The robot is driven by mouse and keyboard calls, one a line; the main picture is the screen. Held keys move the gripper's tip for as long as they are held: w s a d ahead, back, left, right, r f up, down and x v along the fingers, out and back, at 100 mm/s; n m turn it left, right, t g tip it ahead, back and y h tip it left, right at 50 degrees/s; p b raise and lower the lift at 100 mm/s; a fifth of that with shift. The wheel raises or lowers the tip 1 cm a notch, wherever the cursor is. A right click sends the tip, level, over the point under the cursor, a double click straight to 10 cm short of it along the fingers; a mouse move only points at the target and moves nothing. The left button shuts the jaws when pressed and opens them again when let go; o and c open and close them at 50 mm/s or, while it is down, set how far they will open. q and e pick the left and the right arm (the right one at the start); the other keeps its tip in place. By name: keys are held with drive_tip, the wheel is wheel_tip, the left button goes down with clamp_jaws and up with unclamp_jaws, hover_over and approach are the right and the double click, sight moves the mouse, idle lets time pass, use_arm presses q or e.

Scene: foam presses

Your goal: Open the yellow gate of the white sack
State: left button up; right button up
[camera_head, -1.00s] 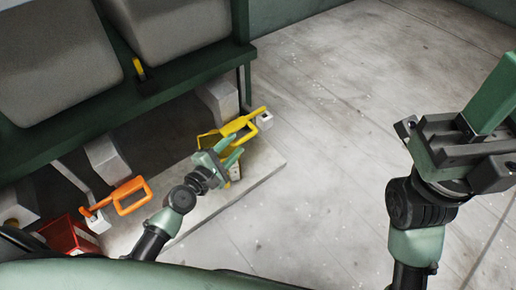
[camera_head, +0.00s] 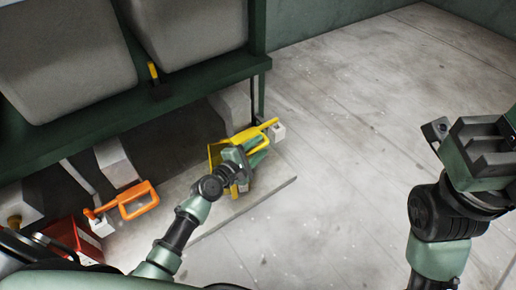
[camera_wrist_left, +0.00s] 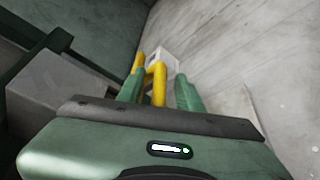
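The yellow gate (camera_head: 254,133) is a bar with a loop handle, low at the right end of the dark green frame. In the left wrist view, a yellow bar (camera_wrist_left: 159,84) lies between the two green fingers of my left gripper (camera_wrist_left: 160,93). The fingers stand apart with a gap beside the bar. In the head view my left gripper (camera_head: 256,152) covers part of the handle. No sack is clearly white; pale grey bulky bodies (camera_head: 190,30) sit in the frame above. My right gripper (camera_head: 508,135) is partly cut off at the right edge, away from everything.
An orange handle (camera_head: 133,199) and a red box (camera_head: 75,238) are at lower left. A pale slab (camera_head: 240,205) lies under the yellow gate. The dark green frame (camera_head: 150,105) stands over this area. The concrete floor (camera_head: 350,120) to the right is clear.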

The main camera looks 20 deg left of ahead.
use_arm(q)
clamp_jaws()
idle(1.4)
